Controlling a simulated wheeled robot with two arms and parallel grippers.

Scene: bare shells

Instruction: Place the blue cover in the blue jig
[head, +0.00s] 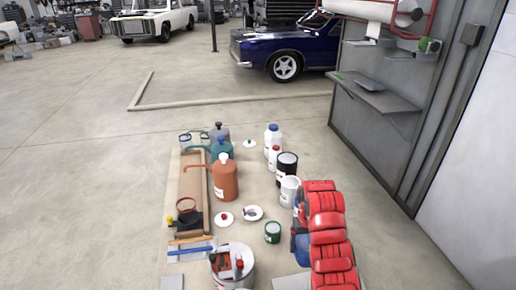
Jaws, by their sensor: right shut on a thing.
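My right arm, with red segments, comes in from the lower right. My right gripper (297,232) is at its left edge, mostly hidden by the arm. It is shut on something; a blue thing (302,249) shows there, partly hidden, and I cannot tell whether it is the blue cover. A small white disc with a dark blue middle (253,213) lies on the board, left of the gripper. A blue-rimmed ring (185,138) stands at the far left and may be the blue jig. My left gripper is not in view.
An orange can (225,180), a teal can (221,150), white containers (290,188) and a small green tin (272,232) stand around. A white bucket (233,250) with red and black items stands in front.

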